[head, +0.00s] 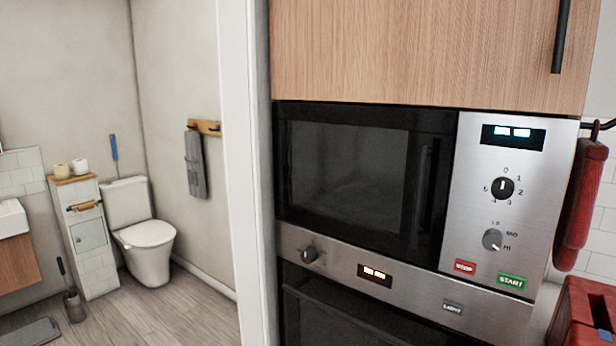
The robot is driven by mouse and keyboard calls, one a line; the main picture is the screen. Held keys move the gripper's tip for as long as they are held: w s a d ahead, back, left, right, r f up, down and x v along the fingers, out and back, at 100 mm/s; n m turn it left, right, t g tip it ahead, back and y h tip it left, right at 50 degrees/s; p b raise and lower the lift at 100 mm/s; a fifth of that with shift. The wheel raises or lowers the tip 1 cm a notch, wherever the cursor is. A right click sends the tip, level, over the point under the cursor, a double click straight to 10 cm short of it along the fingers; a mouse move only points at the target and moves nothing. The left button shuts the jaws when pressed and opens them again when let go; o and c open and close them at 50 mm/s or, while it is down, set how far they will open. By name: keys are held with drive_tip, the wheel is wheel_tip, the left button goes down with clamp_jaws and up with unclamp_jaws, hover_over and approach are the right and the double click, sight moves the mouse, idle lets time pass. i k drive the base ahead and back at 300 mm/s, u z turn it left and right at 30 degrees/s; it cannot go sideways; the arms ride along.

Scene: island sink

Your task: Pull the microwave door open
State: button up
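The microwave (508,150) is built into a tall cabinet on the right side of the head view. Its dark glass door (345,170) is shut, flush with the steel control panel on its right. A black vertical handle (422,190) is on the door's right side, beside the panel. The panel has a lit display, two knobs, a red STOP button and a green START button. My gripper is not in view.
An oven (350,310) with a control strip sits directly below the microwave. A wood cabinet door (420,50) is above. At the right are a red hanging item (580,205) and a red box (578,320). A bathroom with a toilet (145,240) opens at the left.

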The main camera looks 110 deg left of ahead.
sight(430, 148)
drive_tip(key=u, duration=3.8)
drive_tip(key=i, duration=0.25)
drive_tip(key=u, duration=0.1)
